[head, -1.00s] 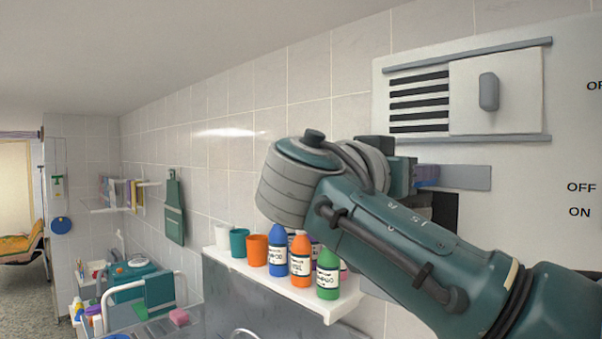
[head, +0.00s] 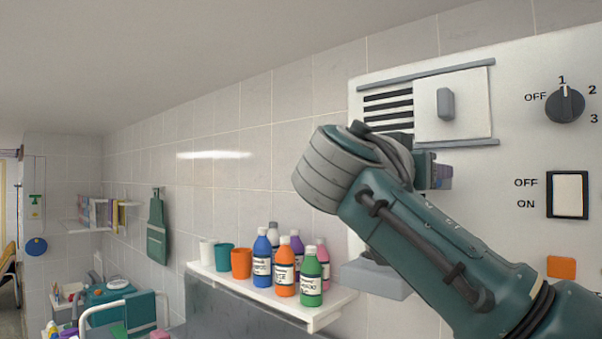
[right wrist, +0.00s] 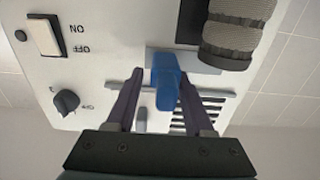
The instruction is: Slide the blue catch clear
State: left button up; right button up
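The blue catch (right wrist: 165,80) shows in the right wrist view on a light grey plate (right wrist: 207,63) fixed to the white panel. My right gripper (right wrist: 160,76) is open, with one dark finger on each side of the catch. A gap shows at the left finger; the right finger is very near the catch, and I cannot tell whether it touches. In the head view my right gripper (head: 440,178) is at the panel below the vent, and it and my arm hide most of the catch and plate. My left gripper is not in view.
Above the gripper are a vent with a sliding cover (head: 470,105) and a lower rail (head: 470,142). A knob (head: 566,104) and a switch (head: 568,194) are to the right. A grey ribbed cylinder (right wrist: 238,35) is close by. A shelf (head: 325,310) with bottles and cups is left.

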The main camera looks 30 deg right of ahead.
jog(key=shift+a+f, duration=0.1)
jog(key=shift+a, duration=0.1)
jog(key=b+v, duration=0.7)
jog(key=v, duration=0.2)
jog(key=shift+s+a, duration=0.2)
jog(key=shift+a, duration=0.05)
